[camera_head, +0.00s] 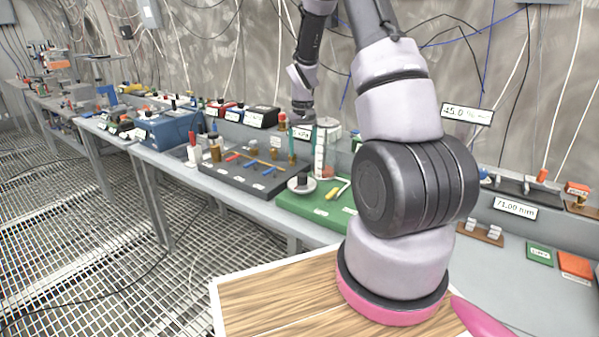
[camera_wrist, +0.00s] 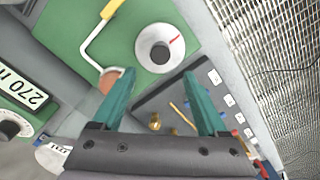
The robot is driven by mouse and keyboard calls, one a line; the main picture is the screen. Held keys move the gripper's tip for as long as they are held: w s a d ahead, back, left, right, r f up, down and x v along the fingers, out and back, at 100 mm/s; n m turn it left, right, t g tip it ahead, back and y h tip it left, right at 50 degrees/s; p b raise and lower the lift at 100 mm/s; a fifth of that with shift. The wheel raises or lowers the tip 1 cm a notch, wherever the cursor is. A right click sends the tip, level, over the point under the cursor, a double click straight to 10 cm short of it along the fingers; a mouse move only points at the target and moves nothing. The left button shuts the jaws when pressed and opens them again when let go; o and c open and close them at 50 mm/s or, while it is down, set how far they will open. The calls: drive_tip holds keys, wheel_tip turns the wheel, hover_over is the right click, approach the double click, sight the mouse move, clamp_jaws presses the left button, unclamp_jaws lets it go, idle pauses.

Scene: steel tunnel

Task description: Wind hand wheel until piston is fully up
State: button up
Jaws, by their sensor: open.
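On a green base plate (camera_head: 318,204) sits a round pale wheel (camera_head: 301,185) with a dark hub, which looks like the hand wheel. In the wrist view the wheel (camera_wrist: 160,47) shows a red mark on its face, just beyond my fingertips. Beside it is a white bent rod with a yellow end (camera_wrist: 109,9). An upright clear cylinder with red marks (camera_head: 321,155) stands behind the wheel; I cannot tell the piston's height inside it. My gripper (camera_wrist: 159,72) is open, its teal fingers apart with nothing between them. It hangs above the bench near the wheel (camera_head: 302,153).
A dark panel (camera_head: 240,172) with coloured levers lies left of the green plate. A blue box (camera_head: 168,130) and other apparatus line the bench farther left. A white label (camera_wrist: 25,88) reading 270 shows in the wrist view. The grated floor is open at left.

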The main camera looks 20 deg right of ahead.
sight(302, 174)
wheel_tip(302, 174, down, 10)
drive_tip(key=shift+f, duration=0.2)
idle(0.3)
clamp_jaws()
